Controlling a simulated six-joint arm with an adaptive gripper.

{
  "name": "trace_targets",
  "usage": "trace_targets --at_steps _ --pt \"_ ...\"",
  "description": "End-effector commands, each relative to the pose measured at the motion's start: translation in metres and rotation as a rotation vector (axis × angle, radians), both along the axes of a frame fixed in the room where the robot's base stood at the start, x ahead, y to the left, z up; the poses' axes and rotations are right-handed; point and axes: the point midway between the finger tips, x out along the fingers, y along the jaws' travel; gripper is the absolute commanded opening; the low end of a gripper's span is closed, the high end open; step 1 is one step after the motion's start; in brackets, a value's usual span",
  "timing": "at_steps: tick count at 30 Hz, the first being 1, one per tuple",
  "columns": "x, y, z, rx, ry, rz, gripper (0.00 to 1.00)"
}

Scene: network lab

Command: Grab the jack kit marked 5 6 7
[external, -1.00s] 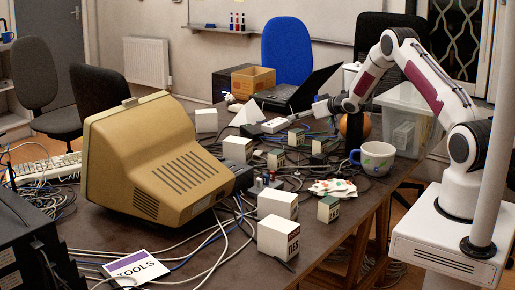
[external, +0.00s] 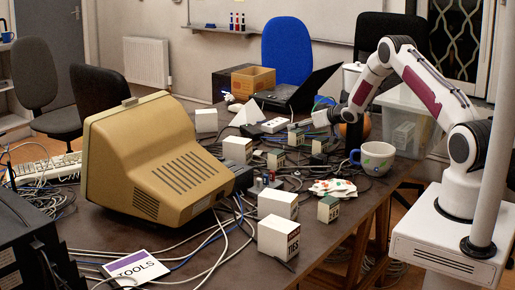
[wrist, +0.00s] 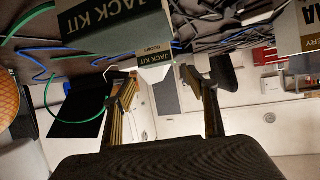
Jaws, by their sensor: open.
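My gripper (external: 318,119) is over the far right part of the table, close to small white boxes with dark green labels. In the wrist view my gripper (wrist: 166,80) is open, its two fingers apart. A box labelled JACK KIT (wrist: 115,22) fills the top of that view, beyond the fingertips. A second, smaller-looking JACK KIT box (wrist: 163,92) shows between the fingers, farther off. I cannot read the numbers 5 6 7 on either box. In the external view small boxes stand below the gripper, one to the left (external: 296,137) and one nearly under it (external: 319,146).
Another labelled box (wrist: 309,25) is at the wrist view's top right. Cables lie across the table among several white boxes. A laptop (external: 300,93) and a beige monitor (external: 155,160) also stand there.

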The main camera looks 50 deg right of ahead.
Motion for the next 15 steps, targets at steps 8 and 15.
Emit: trace_targets --at_steps 8,15 --pt "0.000 0.000 -0.004 0.001 0.001 0.000 0.58" --pt "-0.001 0.000 -0.025 0.002 0.003 -0.001 0.58"
